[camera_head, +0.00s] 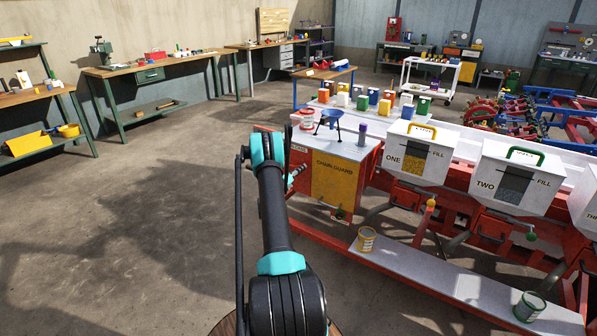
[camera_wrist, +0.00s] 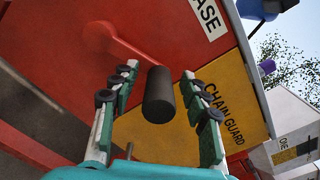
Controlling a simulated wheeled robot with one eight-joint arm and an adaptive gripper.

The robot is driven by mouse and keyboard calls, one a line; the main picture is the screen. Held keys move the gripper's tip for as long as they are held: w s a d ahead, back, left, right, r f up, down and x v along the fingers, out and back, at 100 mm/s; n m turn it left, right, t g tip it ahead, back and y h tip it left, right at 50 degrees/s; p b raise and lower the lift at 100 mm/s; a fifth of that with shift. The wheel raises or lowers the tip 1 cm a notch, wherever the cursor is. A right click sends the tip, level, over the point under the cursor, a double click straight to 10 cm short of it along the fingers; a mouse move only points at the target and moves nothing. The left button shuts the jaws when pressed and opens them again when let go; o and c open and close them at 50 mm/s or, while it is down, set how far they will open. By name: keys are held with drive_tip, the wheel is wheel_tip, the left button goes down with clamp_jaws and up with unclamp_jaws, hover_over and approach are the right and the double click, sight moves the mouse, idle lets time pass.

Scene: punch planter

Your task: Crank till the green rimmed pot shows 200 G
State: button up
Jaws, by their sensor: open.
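The green-rimmed pot (camera_head: 530,306) stands on the grey lower shelf at the right, below the TWO hopper (camera_head: 484,184). Its reading is too small to make out. In the wrist view, a dark cylindrical crank grip (camera_wrist: 158,97) on a red crank arm (camera_wrist: 128,42) stands out from the red machine end. My gripper (camera_wrist: 159,70) is open, with one finger on each side of the grip and visible gaps between. In the head view my arm hides most of this crank.
A yellow-rimmed pot (camera_head: 366,241) stands on the lower shelf (camera_head: 430,272), below the ONE hopper (camera_head: 412,152). The yellow chain guard (camera_head: 334,180) is beside the crank. Open concrete floor lies to the left. Workbenches line the walls.

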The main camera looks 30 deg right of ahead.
drive_tip(key=v, duration=1.1)
drive_tip(key=shift+s+a, duration=0.15)
drive_tip(key=shift+a, duration=0.2)
